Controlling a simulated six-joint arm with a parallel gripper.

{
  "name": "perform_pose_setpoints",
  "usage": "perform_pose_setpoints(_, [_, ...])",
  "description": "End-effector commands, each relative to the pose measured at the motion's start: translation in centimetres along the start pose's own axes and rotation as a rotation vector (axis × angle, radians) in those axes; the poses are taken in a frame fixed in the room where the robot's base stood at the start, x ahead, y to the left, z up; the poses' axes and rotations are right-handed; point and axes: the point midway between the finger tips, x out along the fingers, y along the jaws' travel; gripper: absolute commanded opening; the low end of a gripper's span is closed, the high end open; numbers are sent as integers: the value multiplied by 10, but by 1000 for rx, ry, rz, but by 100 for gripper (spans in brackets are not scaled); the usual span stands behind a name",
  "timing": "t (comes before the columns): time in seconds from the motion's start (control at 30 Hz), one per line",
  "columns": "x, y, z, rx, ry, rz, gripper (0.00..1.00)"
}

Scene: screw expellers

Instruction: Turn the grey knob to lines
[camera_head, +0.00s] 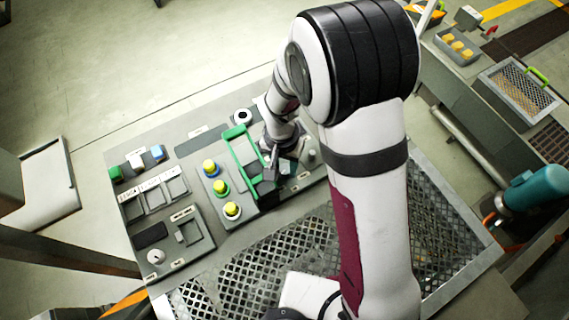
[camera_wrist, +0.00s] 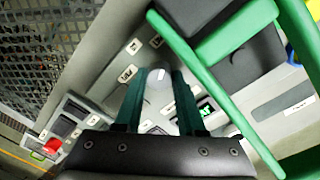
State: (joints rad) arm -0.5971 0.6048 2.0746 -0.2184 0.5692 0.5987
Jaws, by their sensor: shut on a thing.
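My gripper (camera_head: 271,170) is low over the control panel, at the right side of the green frame. In the wrist view my gripper (camera_wrist: 157,74) has its two dark green fingers around a light grey knob (camera_wrist: 158,90), one finger on each side. The knob's lower part is hidden by the gripper body, and its pointer direction cannot be made out. White labels with dark marks lie on the panel near the knob, too small to read for certain. In the head view my gripper and arm hide the held knob.
The green frame (camera_head: 236,152) stands up close beside my gripper; its bars (camera_wrist: 234,30) also show at the right of the wrist view. Several yellow-topped buttons (camera_head: 221,187) are to the left. A small grey post (camera_head: 311,154) stands right of the gripper. Perforated metal (camera_head: 270,262) lies in front.

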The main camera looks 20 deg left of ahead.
Motion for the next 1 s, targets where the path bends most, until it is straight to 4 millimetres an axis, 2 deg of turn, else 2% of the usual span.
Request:
perform_pose_setpoints(0.1, [0,0,0,1,-1,0,0])
perform_pose_setpoints(0.13, [0,0,0,1,-1,0,42])
perform_pose_setpoints(0.2, [0,0,0,1,-1,0,51])
perform_pose_setpoints(0.47, [0,0,0,0,0,0,51])
perform_pose_setpoints(0.57, [-7,0,-1,-1,2,-1,51])
perform_pose_setpoints(0.67, [-26,-1,-1,0,4,-3,51])
perform_pose_setpoints(1.0, [-117,-1,-1,-1,4,-4,51])
